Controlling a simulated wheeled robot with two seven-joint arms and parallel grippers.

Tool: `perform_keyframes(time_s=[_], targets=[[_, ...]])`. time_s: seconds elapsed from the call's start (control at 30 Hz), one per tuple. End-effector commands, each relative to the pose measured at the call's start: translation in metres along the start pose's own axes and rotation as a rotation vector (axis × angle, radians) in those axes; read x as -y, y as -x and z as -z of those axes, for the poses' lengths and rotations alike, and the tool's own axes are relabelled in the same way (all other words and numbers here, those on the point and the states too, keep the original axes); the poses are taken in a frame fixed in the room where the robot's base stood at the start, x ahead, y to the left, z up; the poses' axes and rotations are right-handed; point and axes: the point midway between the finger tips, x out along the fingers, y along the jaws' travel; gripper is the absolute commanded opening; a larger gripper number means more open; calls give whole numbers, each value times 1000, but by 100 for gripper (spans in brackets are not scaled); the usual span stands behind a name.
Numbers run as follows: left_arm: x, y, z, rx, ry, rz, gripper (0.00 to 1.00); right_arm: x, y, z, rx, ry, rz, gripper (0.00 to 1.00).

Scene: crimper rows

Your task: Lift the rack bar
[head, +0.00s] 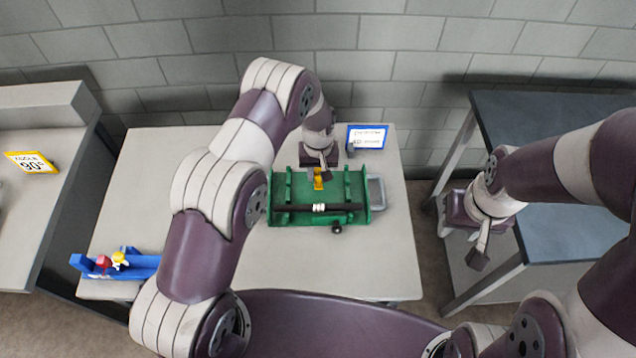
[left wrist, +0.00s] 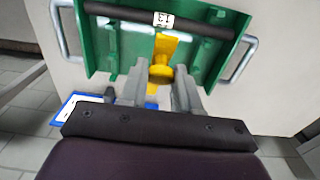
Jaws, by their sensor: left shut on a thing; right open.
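A long black bar (head: 290,208) with a white label (head: 319,207) lies across a green rack (head: 300,186) on the table. The label also shows in the left wrist view (left wrist: 163,19). My left gripper (head: 321,174) is at the far side of the rack, shut on a yellow piece (head: 318,184) that has a round knob. In the left wrist view the yellow knob (left wrist: 161,74) sits between the two grey fingers, and the piece reaches toward the black bar (left wrist: 115,12). My right gripper (head: 478,255) is open and empty, off the table's right side.
Grey handles (head: 378,192) stick out from the rack's ends. A blue holder (head: 140,268) with red and yellow pieces stands at the table's front left. A blue-framed sign (head: 367,137) stands behind the rack. A blue-topped table (head: 560,130) is at right.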

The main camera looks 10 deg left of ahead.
Motion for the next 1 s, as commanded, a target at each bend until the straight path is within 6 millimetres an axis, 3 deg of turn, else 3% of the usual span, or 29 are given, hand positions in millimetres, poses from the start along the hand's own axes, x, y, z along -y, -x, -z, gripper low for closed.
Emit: perform_keyframes(time_s=[0.17,1.0], targets=[[0,2,5,-2,0,-1,17,0,-3,0,0,0,0,42],[0,43,73,-3,0,-1,17,0,-34,-4,0,0,0,42]])
